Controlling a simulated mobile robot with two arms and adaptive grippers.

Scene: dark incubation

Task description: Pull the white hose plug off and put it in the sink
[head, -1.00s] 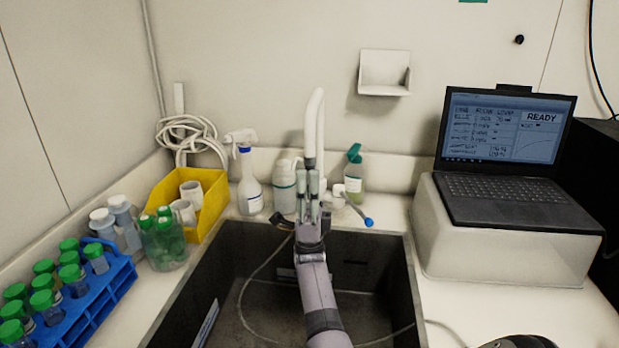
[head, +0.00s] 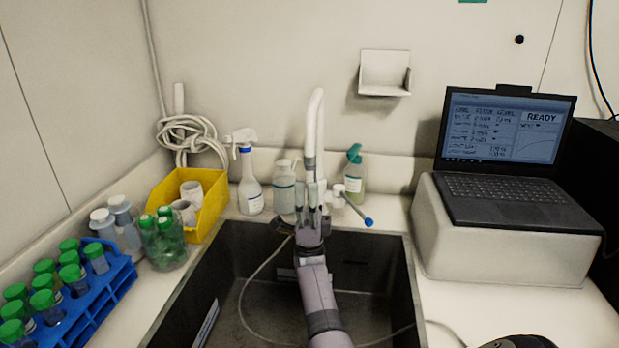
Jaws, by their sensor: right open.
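My right gripper (head: 315,190) is open at the back edge of the sink, in front of the white tap (head: 315,125) with the curved top. Its fingers cover the tap's lower part. I cannot make out a separate white hose plug; it may be hidden behind the fingers. The dark sink (head: 385,318) lies below my right arm. A thin pale hose (head: 247,285) runs from near the gripper down into the sink. A coiled white hose (head: 190,138) hangs at the back left wall. My left gripper is not in view.
A spray bottle (head: 249,190), a white bottle (head: 285,188) and a teal-capped bottle (head: 354,175) stand behind the sink. A blue-tipped tap lever (head: 368,221) sticks out right of the gripper. A yellow bin (head: 208,222) and blue tube rack (head: 112,290) are left; a laptop (head: 510,200) is right.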

